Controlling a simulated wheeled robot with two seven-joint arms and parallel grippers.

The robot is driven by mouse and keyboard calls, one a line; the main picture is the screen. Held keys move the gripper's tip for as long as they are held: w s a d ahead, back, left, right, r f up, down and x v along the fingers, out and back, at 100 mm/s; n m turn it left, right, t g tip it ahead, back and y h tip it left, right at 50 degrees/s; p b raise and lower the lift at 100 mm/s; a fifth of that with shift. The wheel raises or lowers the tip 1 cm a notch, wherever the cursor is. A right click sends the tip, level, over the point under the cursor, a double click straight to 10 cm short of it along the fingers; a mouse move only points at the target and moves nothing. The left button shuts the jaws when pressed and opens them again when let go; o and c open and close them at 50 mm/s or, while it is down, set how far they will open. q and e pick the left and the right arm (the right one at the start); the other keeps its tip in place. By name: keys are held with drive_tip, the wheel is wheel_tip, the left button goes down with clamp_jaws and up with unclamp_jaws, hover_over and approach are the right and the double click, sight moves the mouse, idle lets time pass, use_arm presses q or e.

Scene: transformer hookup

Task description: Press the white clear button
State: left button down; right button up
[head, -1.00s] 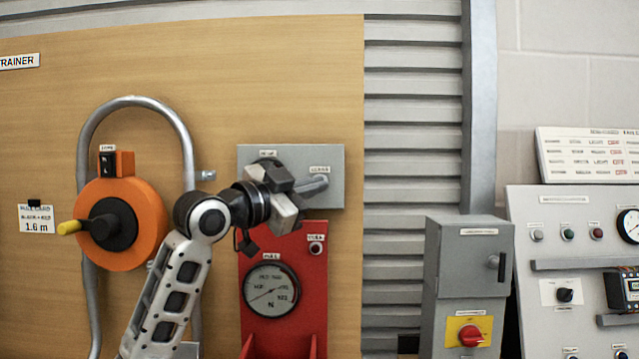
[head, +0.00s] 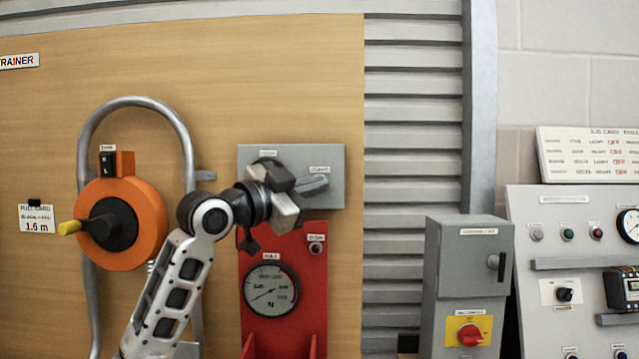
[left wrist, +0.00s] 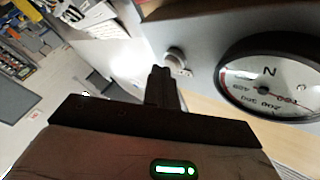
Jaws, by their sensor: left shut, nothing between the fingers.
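My left gripper (head: 290,212) is in front of the grey box above the red panel, up and left of the button. In the left wrist view its fingers (left wrist: 163,76) are together and empty. They appear just below the button, and I see a gap between them. My right gripper is in neither view.
The round gauge (head: 270,289) is left of the button. A grey box (head: 333,156) with a lever (head: 314,185) lies behind my gripper. An orange reel (head: 150,222) with a crank is at left. A grey switch box (head: 462,258) stands at right.

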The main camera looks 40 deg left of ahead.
use_arm(q)
drive_tip(key=shift+w+a, duration=0.1)
idle(0.5)
drive_tip(key=shift+s+d+b, duration=0.3)
drive_tip(key=shift+s+d, duration=0.2)
drive_tip(key=shift+s, duration=0.1)
drive_tip(key=shift+s, duration=0.1)
drive_tip(key=shift+s+d+b, duration=0.65)
drive_tip(key=shift+s+d, duration=1)
drive_tip(key=shift+s, duration=0.2)
